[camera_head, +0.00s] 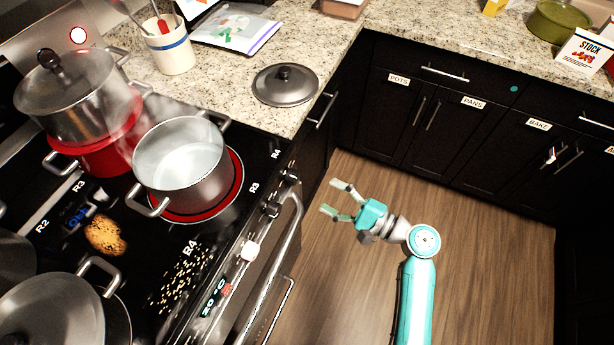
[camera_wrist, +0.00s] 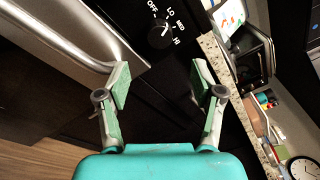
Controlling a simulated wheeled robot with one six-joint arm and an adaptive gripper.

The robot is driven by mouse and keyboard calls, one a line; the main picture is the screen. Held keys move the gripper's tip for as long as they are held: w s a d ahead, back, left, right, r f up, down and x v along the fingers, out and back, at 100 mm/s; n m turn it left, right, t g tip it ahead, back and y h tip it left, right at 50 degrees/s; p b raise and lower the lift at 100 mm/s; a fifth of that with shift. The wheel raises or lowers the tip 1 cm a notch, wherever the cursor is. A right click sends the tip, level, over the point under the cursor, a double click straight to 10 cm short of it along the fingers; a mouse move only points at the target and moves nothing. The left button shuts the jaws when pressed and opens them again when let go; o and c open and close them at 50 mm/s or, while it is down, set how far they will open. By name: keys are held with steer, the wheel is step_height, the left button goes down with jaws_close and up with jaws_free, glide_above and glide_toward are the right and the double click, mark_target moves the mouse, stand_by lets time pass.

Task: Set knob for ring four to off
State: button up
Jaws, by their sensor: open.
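Ring four (camera_head: 236,190), by a white R4 mark on the cooktop, glows red under an open steel pot (camera_head: 185,165). The dark R4 knob (camera_head: 290,176) sits on the stove front, at the end nearest the counter. In the wrist view a dark round knob (camera_wrist: 160,33) shows at the top, with OFF, LO, MED and HI around it. It lies beyond and between the fingertips, near the counter edge; its setting is hard to read. My gripper (camera_head: 329,196) is open and empty, apart from the stove front; it also shows in the wrist view (camera_wrist: 160,80).
The R3 knob (camera_head: 270,209) sits beside the R4 one. A steel oven handle (camera_head: 275,255) runs along the stove front and shows left of the fingers in the wrist view. A lidded pot (camera_head: 75,105) steams at the back. Clear wooden floor (camera_head: 470,240) lies around my arm.

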mark_target(297, 180)
steer(key=x, duration=0.9)
steer(key=shift+a, duration=0.3)
steer(key=c, duration=1.1)
